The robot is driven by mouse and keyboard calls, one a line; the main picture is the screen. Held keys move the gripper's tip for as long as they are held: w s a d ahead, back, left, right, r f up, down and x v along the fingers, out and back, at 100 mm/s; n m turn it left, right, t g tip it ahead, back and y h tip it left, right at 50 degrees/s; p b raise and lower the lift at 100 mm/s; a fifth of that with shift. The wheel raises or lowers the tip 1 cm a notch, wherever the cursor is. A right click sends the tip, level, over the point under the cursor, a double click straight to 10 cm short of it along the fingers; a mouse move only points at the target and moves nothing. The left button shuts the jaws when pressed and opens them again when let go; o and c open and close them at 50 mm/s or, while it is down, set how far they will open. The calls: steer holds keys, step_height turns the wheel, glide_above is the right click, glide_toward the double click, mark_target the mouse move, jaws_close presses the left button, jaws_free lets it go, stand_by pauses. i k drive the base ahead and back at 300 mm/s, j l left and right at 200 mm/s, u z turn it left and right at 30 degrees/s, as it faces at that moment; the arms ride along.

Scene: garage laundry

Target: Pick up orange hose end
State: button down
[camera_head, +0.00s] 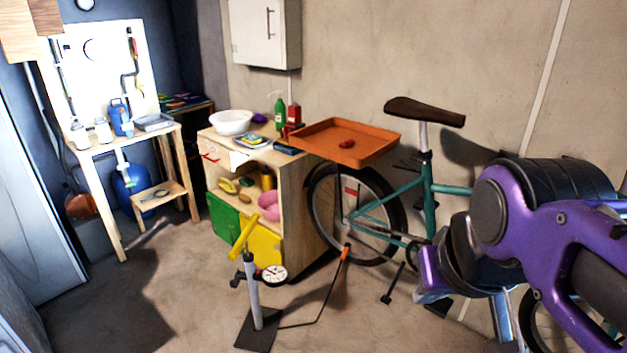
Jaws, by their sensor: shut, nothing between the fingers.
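The orange hose end (346,253) is at the top of a thin black hose (327,299), which rises from the base of a floor pump (254,290). It shows just in front of the bicycle's rear wheel; I cannot tell whether it touches the wheel. The pump stands upright on the floor with a yellow handle and a round white gauge. My gripper (508,320) is at the lower right, with its metal fingers pointing down, well to the right of the hose end. It is shut and empty, and part of it is hidden by my purple arm.
A teal bicycle (385,208) stands by the wall, partly hidden by my arm. An orange tray (325,130) with a small red item juts above its rear wheel. A wooden cabinet (306,205) stands behind the pump. Floor left of the pump is clear.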

mark_target(347, 246)
steer(key=i+z, duration=0.2)
steer(key=z, duration=0.25)
steer(key=i+j+z, duration=0.2)
steer(key=z, duration=0.3)
steer(key=i+j+z, duration=0.1)
steer(key=i+j, duration=0.15)
steer(key=j, duration=0.15)
steer(key=i+j+z, duration=0.1)
steer(key=i+j, duration=0.2)
steer(key=j+u, duration=0.1)
steer(key=j, duration=1.1)
steer(key=k+j, duration=0.1)
steer(key=j, duration=0.2)
steer(key=k+j+u, duration=0.1)
steer(key=j, duration=0.2)
steer(key=i+l, duration=0.1)
steer(key=l, duration=0.25)
steer(key=i+l+z, duration=0.1)
steer(key=l, duration=0.25)
steer(key=i+l, duration=0.15)
steer(key=l, duration=0.15)
steer(key=i+l, duration=0.1)
steer(key=l, duration=0.25)
steer(key=z, duration=0.05)
